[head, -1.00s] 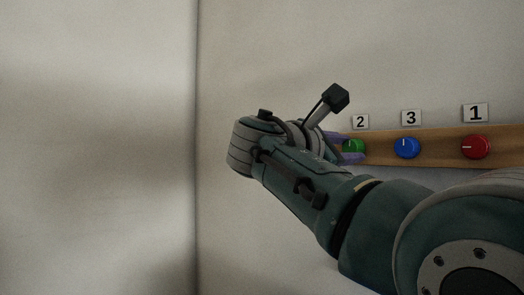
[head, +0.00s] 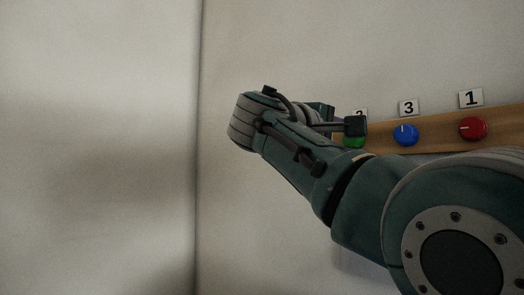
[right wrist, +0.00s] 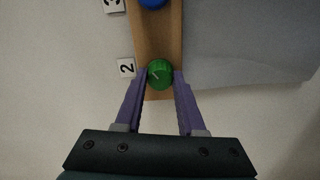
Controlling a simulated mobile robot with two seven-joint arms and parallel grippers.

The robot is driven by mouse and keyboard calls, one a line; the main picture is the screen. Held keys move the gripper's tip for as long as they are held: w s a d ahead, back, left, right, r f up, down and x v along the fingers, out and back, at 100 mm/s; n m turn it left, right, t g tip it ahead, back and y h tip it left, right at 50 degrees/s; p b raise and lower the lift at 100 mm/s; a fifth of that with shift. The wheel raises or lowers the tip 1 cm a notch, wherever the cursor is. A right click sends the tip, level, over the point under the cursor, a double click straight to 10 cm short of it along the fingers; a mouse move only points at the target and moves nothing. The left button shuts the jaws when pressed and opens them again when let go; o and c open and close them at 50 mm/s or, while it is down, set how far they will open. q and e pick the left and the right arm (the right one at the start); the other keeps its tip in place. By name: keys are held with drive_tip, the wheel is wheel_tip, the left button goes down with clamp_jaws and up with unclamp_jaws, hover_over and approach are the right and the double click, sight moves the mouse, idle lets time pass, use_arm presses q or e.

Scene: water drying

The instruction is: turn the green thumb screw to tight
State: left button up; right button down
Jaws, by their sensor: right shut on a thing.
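The green thumb screw (right wrist: 159,74) is a round knob with a white pointer line, mounted near the end of a wooden board (right wrist: 157,38) beside the label 2 (right wrist: 126,68). In the head view only part of the green thumb screw (head: 354,142) shows past my right wrist. My right gripper (right wrist: 159,76) has its two purple fingers on either side of the green screw, shut on it. In the right wrist view the white line slants toward the upper left. My left gripper is not in view.
On the same board sit a blue knob (head: 406,135) under label 3 (head: 408,107) and a red knob (head: 473,128) under label 1 (head: 471,98). The board is on a pale wall (head: 300,50). The wall left of my right arm is bare.

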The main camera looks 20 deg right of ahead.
drive_tip(key=shift+s+n+b, duration=0.1)
drive_tip(key=shift+n+b, duration=3.9)
drive_tip(key=shift+n, duration=12.1)
drive_tip(key=c, duration=0.5)
unclamp_jaws()
drive_tip(key=shift+a, duration=0.1)
